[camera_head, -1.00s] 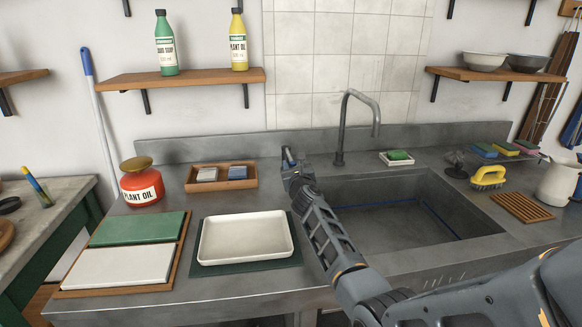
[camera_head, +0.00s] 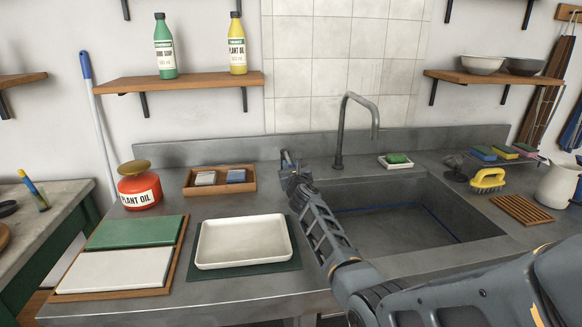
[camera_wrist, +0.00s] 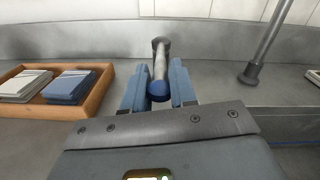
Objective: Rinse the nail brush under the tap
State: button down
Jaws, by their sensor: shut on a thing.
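My gripper (camera_head: 292,176) is at the back left corner of the sink (camera_head: 400,228). In the wrist view its two blue-grey fingers (camera_wrist: 158,88) are shut on a grey lever with a blue tip (camera_wrist: 160,62), which rises from the counter left of the tap. The tap (camera_head: 341,130) is a tall grey gooseneck; its lower part also shows in the wrist view (camera_wrist: 264,45). No water stream shows below its spout. A yellow-handled brush (camera_head: 488,180), which looks like the nail brush, rests on the counter right of the sink.
A green bar in a white dish (camera_head: 396,162) sits behind the sink. A wooden slatted rack (camera_head: 521,209), coloured sponges (camera_head: 482,153) and a white jug (camera_head: 557,186) stand at right. A white tray (camera_head: 244,262), a small wooden tray (camera_head: 218,190) and a red can (camera_head: 139,190) are at left.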

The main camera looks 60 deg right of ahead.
dwell(0.3)
jog(key=w+b, duration=0.1)
jog(key=b, duration=0.1)
jog(key=a+m+g+h+b, duration=0.1)
jog(key=b, duration=0.1)
jog(key=shift+w+a+f, duration=0.15)
jog(key=shift+w+f, duration=0.15)
jog(key=shift+w, duration=0.1)
jog(key=m+g+b, duration=0.1)
jog(key=w+g+h+b, duration=0.1)
jog(key=b, duration=0.1)
jog(key=shift+w+a+m, duration=0.2)
jog(key=shift+a+m, duration=0.15)
jog(key=shift+m, duration=0.05)
jog(key=shift+w+a+r+m+g+h+b, duration=0.1)
jog(key=shift+w+r+m+g+h+b, duration=0.25)
jog(key=shift+g+b, duration=0.3)
jog(key=shift+s, duration=0.1)
jog(key=c, duration=1.1)
grip_release()
jog(key=shift+a, duration=0.15)
